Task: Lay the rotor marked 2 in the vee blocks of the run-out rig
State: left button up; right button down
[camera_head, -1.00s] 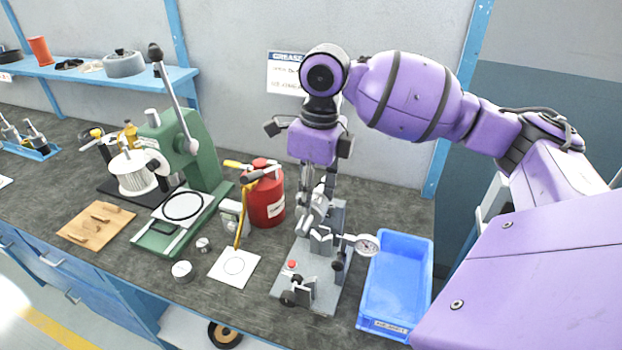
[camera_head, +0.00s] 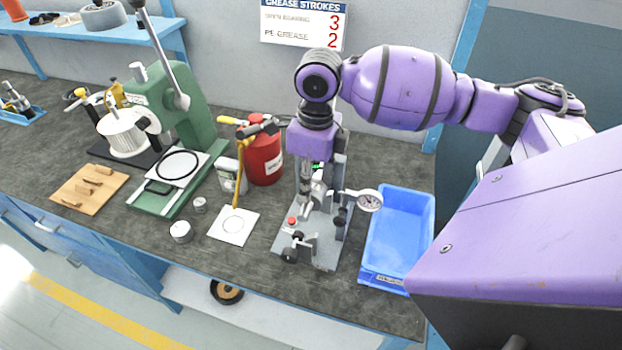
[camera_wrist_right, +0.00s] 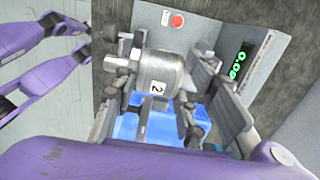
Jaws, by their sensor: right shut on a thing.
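The run-out rig (camera_head: 318,255) stands on the bench, with a grey base, red button and dial gauge (camera_head: 370,200). My right gripper (camera_head: 308,192) points down over it. In the right wrist view, the silver rotor (camera_wrist_right: 160,70) carries a white tag reading 2. My right gripper (camera_wrist_right: 160,112) is shut on it. The rotor lies across the rig, between its grey uprights. Whether its shaft touches the vee blocks cannot be told; gripper parts hide them. In the head view the rotor is mostly hidden. My left gripper is not in view.
A blue tray (camera_head: 371,277) stands close to the right of the rig. A red can (camera_head: 264,160), a white card (camera_head: 245,233) and a green press (camera_head: 165,100) are to the left. The bench's front edge is close to the rig.

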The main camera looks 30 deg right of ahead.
jog(key=shift+f+b, duration=0.3)
jog(key=shift+f, duration=0.55)
jog(key=shift+f+b, duration=0.4)
jog(key=shift+f, duration=1.85)
jog(key=shift+f+b, duration=0.45)
jog(key=shift+f, duration=0.25)
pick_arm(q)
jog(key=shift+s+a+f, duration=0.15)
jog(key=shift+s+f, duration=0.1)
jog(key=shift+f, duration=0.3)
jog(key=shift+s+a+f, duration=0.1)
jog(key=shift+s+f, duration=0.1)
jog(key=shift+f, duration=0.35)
pick_arm(e)
jog(key=shift+w+f, duration=0.1)
jog(key=shift+f, duration=0.2)
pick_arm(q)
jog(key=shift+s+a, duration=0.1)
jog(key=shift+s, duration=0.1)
pick_arm(e)
jog(key=c, duration=1.1)
grip_release()
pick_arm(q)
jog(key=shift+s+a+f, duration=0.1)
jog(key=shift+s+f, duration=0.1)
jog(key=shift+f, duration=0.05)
pick_arm(e)
jog(key=shift+o, duration=0.5)
jog(key=shift+f, duration=0.1)
